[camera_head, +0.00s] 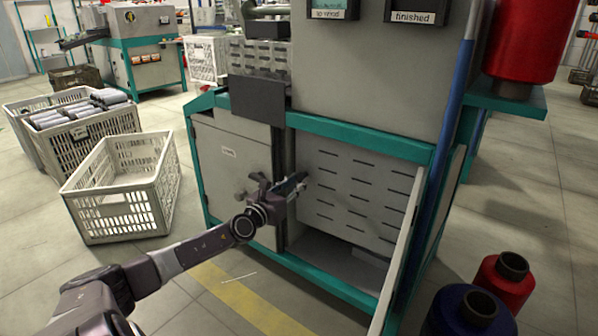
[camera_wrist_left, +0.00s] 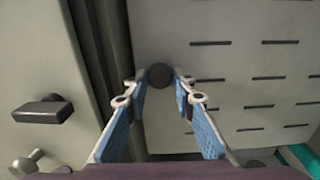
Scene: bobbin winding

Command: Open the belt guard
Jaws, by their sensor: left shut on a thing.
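The slotted grey panel (camera_head: 355,195) on the front of the teal-framed machine looks like the belt guard. It also fills the right of the left wrist view (camera_wrist_left: 235,65). A dark round knob (camera_wrist_left: 160,75) shows at its left side. My left gripper (camera_head: 299,183) is at the panel's left edge. In the left wrist view its blue-padded fingers (camera_wrist_left: 160,88) are shut on the knob, one tip on each side. In the head view the fingers and arm hide the knob. My right gripper is not in view.
A closed plain door (camera_head: 232,160) is left of the slotted panel. A pale narrow panel (camera_head: 402,245) juts forward at the right. White crates (camera_head: 105,215) stand left on the floor. Red (camera_head: 503,282) and blue (camera_head: 468,312) spools stand at front right.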

